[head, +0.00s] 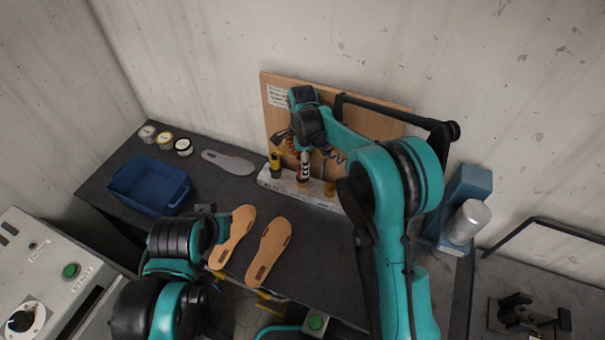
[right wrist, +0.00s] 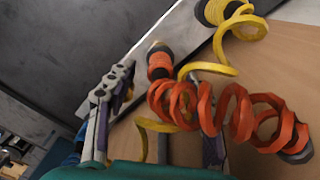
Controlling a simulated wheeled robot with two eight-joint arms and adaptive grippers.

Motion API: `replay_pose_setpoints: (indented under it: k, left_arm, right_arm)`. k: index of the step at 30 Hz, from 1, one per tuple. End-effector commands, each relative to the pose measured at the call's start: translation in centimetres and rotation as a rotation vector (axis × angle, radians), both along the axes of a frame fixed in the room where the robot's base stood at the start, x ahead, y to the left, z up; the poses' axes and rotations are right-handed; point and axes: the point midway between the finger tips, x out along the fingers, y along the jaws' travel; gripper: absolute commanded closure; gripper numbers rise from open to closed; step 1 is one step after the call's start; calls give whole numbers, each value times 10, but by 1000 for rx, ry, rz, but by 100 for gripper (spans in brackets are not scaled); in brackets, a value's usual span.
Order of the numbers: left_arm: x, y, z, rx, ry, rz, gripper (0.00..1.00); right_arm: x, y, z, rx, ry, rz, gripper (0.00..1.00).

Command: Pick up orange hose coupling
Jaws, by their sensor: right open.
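The orange hose coupling (right wrist: 160,64) shows in the right wrist view as a short ribbed orange piece with a dark end, at the pale rail. An orange coiled hose (right wrist: 235,112) runs right from near it and partly crosses my right finger. My right gripper (right wrist: 157,85) is open, its two fingers on either side of the view with the coupling beyond and between them; I see no contact. In the head view my right gripper (head: 283,137) is in front of the wooden board, beside the coiled hoses. My left gripper (head: 207,209) is mostly hidden behind its own arm, low over the bench.
A yellow coiled hose (right wrist: 240,40) hangs close to the orange one. The wooden board (head: 380,115) stands behind the rail (head: 325,200). A blue bin (head: 150,187), a grey insole (head: 229,162) and two tan soles (head: 268,252) lie on the dark bench (head: 310,245).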

Motion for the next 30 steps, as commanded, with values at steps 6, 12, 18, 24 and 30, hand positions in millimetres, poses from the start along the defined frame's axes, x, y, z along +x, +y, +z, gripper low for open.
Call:
replay_pose_setpoints:
  k: [6, 12, 18, 24, 30]
  left_arm:
    - [0, 0, -7, 0, 0, 0, 100]
    - [0, 0, -7, 0, 0, 0, 100]
    - [0, 0, -7, 0, 0, 0, 100]
    - [0, 0, -7, 0, 0, 0, 100]
    - [0, 0, -7, 0, 0, 0, 100]
  right_arm:
    - [0, 0, -38, 0, 0, 0, 48]
    - [0, 0, -47, 0, 0, 0, 48]
    - [0, 0, -46, 0, 0, 0, 61]
    - [0, 0, -46, 0, 0, 0, 100]
    - [0, 0, -46, 0, 0, 0, 100]
